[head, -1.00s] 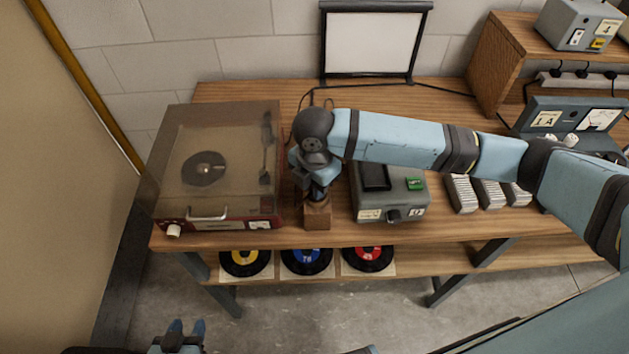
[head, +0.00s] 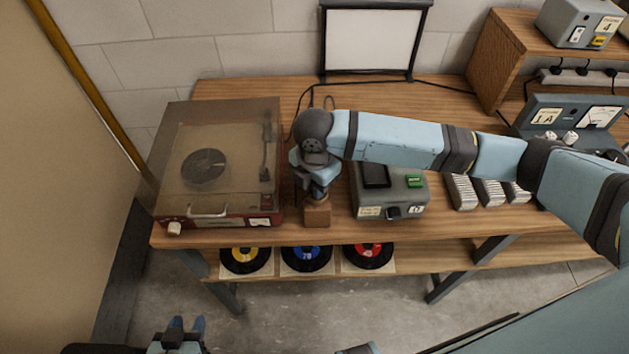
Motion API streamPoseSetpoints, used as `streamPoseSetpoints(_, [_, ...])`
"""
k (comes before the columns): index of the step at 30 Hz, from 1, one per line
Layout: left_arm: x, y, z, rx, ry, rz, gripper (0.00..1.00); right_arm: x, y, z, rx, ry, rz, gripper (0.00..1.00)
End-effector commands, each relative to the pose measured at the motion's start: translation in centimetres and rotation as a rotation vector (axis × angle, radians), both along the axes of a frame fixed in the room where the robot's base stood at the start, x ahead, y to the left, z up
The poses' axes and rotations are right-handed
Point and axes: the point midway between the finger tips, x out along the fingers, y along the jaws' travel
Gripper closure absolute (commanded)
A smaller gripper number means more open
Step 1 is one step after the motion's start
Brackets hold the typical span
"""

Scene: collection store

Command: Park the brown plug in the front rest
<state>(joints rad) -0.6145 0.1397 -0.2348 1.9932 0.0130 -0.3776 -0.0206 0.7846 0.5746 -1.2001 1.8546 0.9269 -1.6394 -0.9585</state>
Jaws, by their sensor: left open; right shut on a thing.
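A small brown wooden block (head: 317,214), which looks like the front rest, stands near the bench's front edge between the record player and a grey box. My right gripper (head: 318,194) points down directly over this block, its fingers at the block's top. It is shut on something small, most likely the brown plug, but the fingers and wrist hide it. I cannot tell whether the plug touches the block. My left gripper (head: 186,328) is open and empty, low in the picture, in front of the bench.
The record player (head: 165,190) with a smoky lid stands left of the block. The grey box (head: 375,211) with a green label stands close on its right. Several card stacks (head: 462,192) lie further right. A dark cable runs along the bench's back. Records (head: 306,260) sit on the lower shelf.

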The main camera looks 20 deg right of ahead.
Motion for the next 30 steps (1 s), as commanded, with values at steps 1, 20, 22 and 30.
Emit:
streamPoseSetpoints(1, [0.0, 0.0, 0.0, 0.000, 0.000, 0.000, 0.57, 0.0, 0.0, -0.1, 0.000, 0.000, 0.000, 1.00])
streamPoseSetpoints(20, [0.0, 0.0, 0.9, 0.001, 0.000, 0.001, 0.57, 0.0, 0.0, 0.6, 0.000, 0.000, 0.000, 0.64])
streamPoseSetpoints(22, [0.0, 0.1, 1.5, 0.002, -0.001, 0.001, 0.57, 0.0, 0.0, 1.2, 0.000, -0.001, 0.000, 0.64])
streamPoseSetpoints(30, [0.2, 0.6, 3.9, 0.008, -0.010, 0.010, 0.57, 0.0, 0.0, 3.3, 0.000, -0.001, 0.000, 0.64])
